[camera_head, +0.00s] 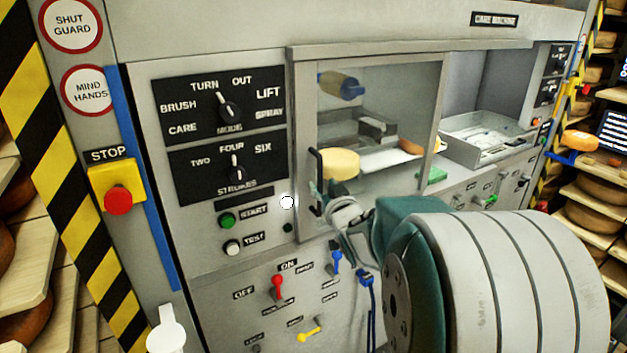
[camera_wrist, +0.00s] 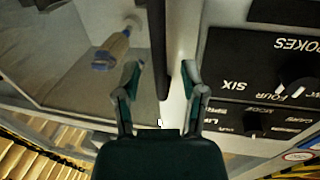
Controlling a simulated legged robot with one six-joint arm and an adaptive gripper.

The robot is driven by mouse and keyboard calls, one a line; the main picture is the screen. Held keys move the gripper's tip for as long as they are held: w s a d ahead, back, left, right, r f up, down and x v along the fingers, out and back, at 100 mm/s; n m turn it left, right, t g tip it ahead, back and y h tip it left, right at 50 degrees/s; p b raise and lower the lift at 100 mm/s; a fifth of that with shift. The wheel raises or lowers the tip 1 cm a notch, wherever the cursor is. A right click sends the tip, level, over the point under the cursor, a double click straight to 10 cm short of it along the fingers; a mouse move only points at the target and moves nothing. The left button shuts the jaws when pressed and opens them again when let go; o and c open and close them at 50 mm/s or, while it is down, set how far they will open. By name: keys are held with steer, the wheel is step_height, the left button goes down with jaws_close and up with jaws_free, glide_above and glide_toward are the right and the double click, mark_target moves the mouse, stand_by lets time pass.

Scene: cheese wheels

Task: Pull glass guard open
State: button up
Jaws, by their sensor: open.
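The glass guard (camera_head: 405,92) is a framed clear pane on the front of the care machine, covering the left part of its bay. Its black vertical handle (camera_head: 316,172) is near the pane's left edge. My gripper (camera_head: 322,197) is at the lower part of the handle in the head view, partly hidden by my own arm. In the wrist view my gripper (camera_wrist: 161,82) is open, with one finger on each side of the dark handle bar (camera_wrist: 158,45). The fingers look apart from the bar; contact cannot be told.
Left of the guard are dial panels (camera_head: 222,105), a green start button (camera_head: 227,220) and a red stop button (camera_head: 118,200). Coloured levers (camera_head: 278,287) sit below. A cheese wheel (camera_head: 341,163) shows behind the glass. The bay at right (camera_head: 490,80) is uncovered.

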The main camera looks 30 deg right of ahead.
steer(key=shift+w+d, duration=0.15)
steer(key=shift+w, duration=0.55)
steer(key=shift+w+d, duration=0.15)
steer(key=shift+w, duration=0.5)
jaws_close()
